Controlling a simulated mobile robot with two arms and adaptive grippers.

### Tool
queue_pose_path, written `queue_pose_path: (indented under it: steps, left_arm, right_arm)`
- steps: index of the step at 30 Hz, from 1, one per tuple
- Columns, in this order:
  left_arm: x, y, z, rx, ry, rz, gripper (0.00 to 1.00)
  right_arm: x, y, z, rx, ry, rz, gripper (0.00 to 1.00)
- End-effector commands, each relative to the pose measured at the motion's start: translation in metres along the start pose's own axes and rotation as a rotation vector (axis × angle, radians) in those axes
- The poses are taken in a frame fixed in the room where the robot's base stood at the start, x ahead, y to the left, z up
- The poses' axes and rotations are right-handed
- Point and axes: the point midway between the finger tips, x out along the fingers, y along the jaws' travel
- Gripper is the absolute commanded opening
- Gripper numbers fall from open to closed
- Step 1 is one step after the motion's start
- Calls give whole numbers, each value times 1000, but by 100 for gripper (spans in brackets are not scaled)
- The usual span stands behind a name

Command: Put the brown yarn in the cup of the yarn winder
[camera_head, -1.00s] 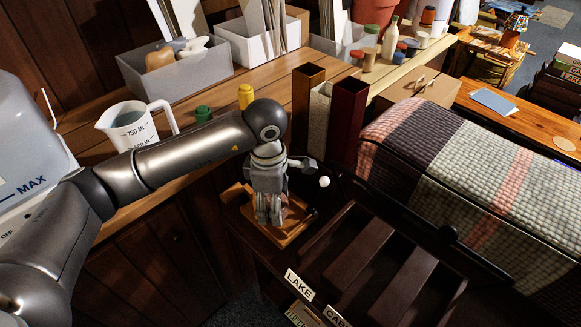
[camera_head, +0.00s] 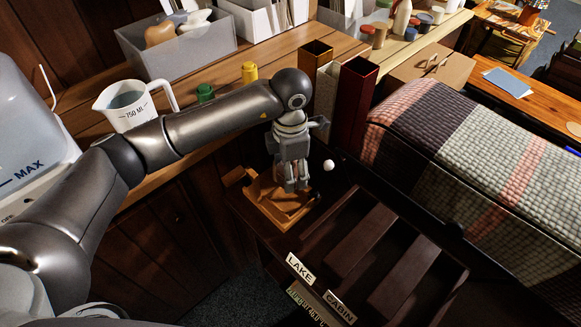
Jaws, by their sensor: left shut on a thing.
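A wooden yarn winder (camera_head: 262,207) with an orange-brown base sits on the dark table below the workbench. A white round knob (camera_head: 328,165) shows just right of my gripper. My left gripper (camera_head: 297,188) points down over the right part of the winder, its fingers close together. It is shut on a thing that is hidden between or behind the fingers. I cannot make out the brown yarn or the winder's cup; the gripper covers part of the winder. My right gripper is not in view.
Tall square holders (camera_head: 357,98) stand right behind the gripper. A dark slatted rack (camera_head: 385,250) is in front to the right, beside a plaid-covered roll (camera_head: 470,150). A measuring jug (camera_head: 128,105), a green jar (camera_head: 205,93) and a yellow jar (camera_head: 249,72) stand on the bench.

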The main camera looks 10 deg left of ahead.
Motion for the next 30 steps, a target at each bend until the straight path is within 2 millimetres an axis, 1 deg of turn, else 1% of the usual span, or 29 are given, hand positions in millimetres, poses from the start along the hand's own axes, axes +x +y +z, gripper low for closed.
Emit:
queue_pose_path:
  steps: [8,16,21,25,30]
  left_arm:
    - [24,-1,0,0,0,-2,36]
    - [51,-1,0,1,0,-2,36]
    - [68,0,0,1,0,0,36]
    - [74,0,0,1,-1,0,36]
    - [76,0,0,1,-1,0,36]
  right_arm:
    - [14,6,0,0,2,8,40]
    - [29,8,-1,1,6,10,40]
    - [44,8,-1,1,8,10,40]
    - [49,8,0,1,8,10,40]
    - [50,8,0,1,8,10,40]
